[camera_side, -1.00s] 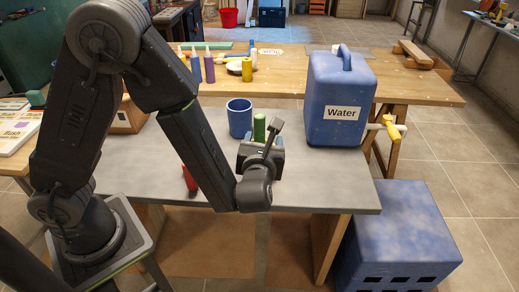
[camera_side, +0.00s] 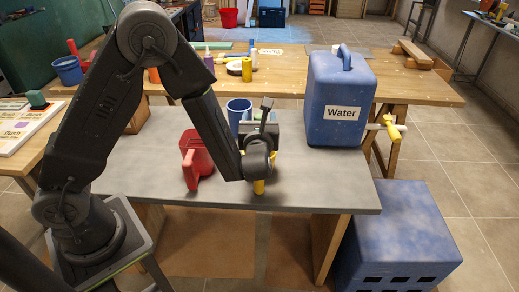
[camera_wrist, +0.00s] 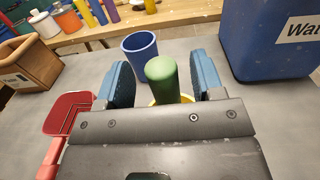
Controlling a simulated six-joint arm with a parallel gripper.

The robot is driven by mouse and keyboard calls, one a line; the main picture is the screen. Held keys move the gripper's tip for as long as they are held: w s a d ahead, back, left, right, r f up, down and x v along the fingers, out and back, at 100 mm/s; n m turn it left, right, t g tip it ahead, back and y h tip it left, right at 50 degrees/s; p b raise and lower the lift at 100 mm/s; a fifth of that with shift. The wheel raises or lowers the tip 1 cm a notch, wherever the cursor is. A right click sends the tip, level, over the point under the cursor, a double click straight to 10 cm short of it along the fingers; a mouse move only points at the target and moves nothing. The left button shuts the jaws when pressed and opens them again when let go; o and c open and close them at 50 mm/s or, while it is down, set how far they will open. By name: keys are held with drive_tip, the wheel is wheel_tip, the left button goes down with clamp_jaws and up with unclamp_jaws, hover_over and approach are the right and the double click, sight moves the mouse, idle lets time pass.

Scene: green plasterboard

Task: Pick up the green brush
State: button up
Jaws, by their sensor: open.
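The green brush (camera_wrist: 162,78) shows in the wrist view as an upright, rounded green cylinder. It stands between the two blue-padded fingers of my gripper (camera_wrist: 163,84), with visible gaps on both sides. A yellow thing, perhaps a cup (camera_wrist: 154,102), shows at its foot; the rest is hidden by the gripper body. In the side view my gripper (camera_side: 259,132) is over the grey table, and the brush is hidden behind it. The gripper is open and holds nothing.
A blue cup (camera_side: 238,110) stands just behind the gripper. A large blue water canister (camera_side: 338,105) stands to the right. The grey table's front right (camera_side: 330,185) is clear.

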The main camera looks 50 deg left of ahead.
drive_tip(key=x, duration=0.3)
drive_tip(key=shift+w, duration=0.15)
clamp_jaws()
idle(0.4)
